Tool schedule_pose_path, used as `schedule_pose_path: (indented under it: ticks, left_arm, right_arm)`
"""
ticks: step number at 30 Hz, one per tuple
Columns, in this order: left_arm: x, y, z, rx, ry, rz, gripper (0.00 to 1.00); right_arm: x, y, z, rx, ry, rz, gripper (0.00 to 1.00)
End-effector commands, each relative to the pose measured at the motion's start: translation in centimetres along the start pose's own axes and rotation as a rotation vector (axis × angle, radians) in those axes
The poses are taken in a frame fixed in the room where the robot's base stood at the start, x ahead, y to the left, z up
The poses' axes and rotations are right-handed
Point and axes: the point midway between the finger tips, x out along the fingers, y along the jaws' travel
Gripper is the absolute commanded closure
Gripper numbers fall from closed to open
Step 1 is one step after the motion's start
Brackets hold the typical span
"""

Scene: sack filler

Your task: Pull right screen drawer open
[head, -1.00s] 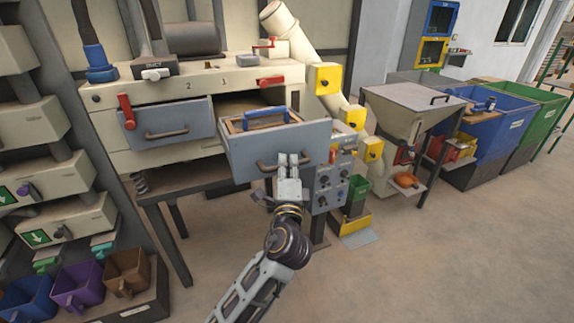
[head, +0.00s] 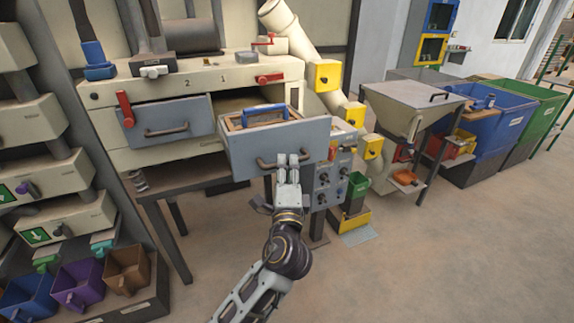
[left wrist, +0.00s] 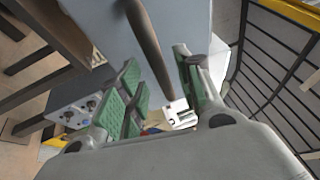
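The right screen drawer (head: 245,152) has a blue-grey front with a dark bar handle (head: 266,164). It stands well out from the cream machine, and a wood-framed screen with a blue handle (head: 264,115) shows inside it. My left gripper (head: 287,158) is at the right part of the bar handle. In the left wrist view the green-padded fingers (left wrist: 158,88) are apart, with the brown bar (left wrist: 146,38) running between them and visible space beside it. Contact with the bar cannot be made out. My right gripper is in neither view.
The left drawer (head: 160,118) hangs slightly askew beside the right one. A control panel (head: 328,185) and a yellow-based stand (head: 352,218) are just right of my gripper. A grey hopper (head: 408,110) is farther right. The floor in front is clear.

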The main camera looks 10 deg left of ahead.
Motion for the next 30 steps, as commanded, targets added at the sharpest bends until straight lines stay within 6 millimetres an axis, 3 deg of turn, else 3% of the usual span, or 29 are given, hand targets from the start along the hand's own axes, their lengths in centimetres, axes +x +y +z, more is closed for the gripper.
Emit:
schedule_pose_path:
  ticks: [21,30]
  left_arm:
    - [-7.8,0.1,0.0,0.000,0.001,0.002,0.65]
    - [-9.5,0.0,0.0,-0.001,0.001,0.000,0.65]
  right_arm:
    - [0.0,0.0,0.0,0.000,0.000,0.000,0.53]
    - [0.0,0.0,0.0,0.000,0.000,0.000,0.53]
